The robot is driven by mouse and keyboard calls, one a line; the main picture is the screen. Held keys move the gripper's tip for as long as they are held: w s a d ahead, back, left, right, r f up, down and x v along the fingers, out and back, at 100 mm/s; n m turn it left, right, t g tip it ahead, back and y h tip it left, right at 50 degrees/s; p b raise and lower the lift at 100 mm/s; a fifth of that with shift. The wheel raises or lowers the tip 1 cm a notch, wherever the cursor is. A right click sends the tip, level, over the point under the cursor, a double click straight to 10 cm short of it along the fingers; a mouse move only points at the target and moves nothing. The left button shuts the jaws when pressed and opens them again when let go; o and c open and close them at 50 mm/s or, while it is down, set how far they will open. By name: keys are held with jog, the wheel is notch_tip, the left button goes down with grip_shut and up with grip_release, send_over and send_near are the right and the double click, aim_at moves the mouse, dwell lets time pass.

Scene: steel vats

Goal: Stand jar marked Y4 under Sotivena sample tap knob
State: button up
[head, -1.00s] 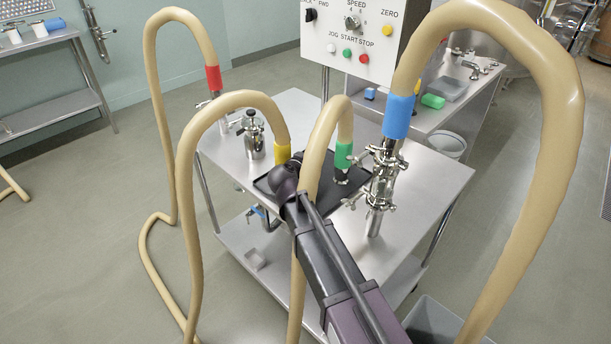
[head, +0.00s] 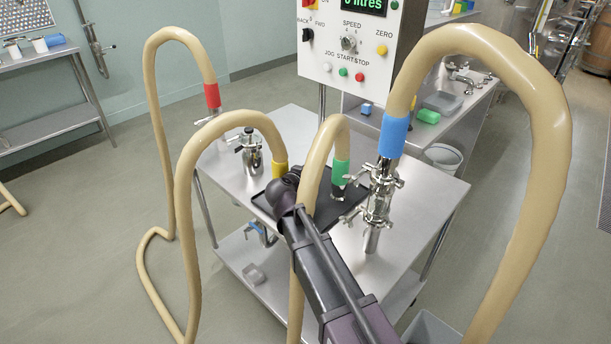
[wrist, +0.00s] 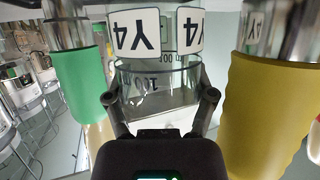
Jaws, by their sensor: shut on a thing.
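The jar marked Y4 (wrist: 155,78) is clear glass with white labels and volume marks. It appears upside down in the wrist view. My gripper (wrist: 160,92) has a finger on each side of the jar and is shut on it. In the head view my arm reaches over the black tray (head: 327,212) on the steel cart, between the yellow-sleeved and green-sleeved hoses. The gripper and jar are hidden there behind my arm. I cannot pick out a knob marked Sotivena.
The yellow sleeve (wrist: 275,115) and green sleeve (wrist: 82,85) flank the gripper closely. Looping hoses, including one with a blue sleeve (head: 393,136), surround my arm. Steel fittings stand on the cart (head: 420,195). A control panel (head: 350,45) rises behind. Open floor lies to the left.

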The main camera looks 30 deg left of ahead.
notch_tip(320, 180, up, 2)
jog(key=shift+r+p, duration=0.1)
jog(key=shift+p, duration=0.6)
jog(key=s+d, duration=0.3)
jog(key=s, duration=0.4)
jog(key=s+d+r+p, duration=0.1)
jog(key=s+d, duration=0.2)
jog(key=s, duration=0.4)
jog(key=shift+s+r+p, duration=0.2)
jog(key=shift+s+p, duration=0.1)
jog(key=shift+s, duration=0.1)
jog(key=shift+r, duration=0.1)
notch_tip(320, 180, up, 12)
jog(key=p, duration=1.2)
jog(key=shift+s+f, duration=0.1)
jog(key=shift+f, duration=0.1)
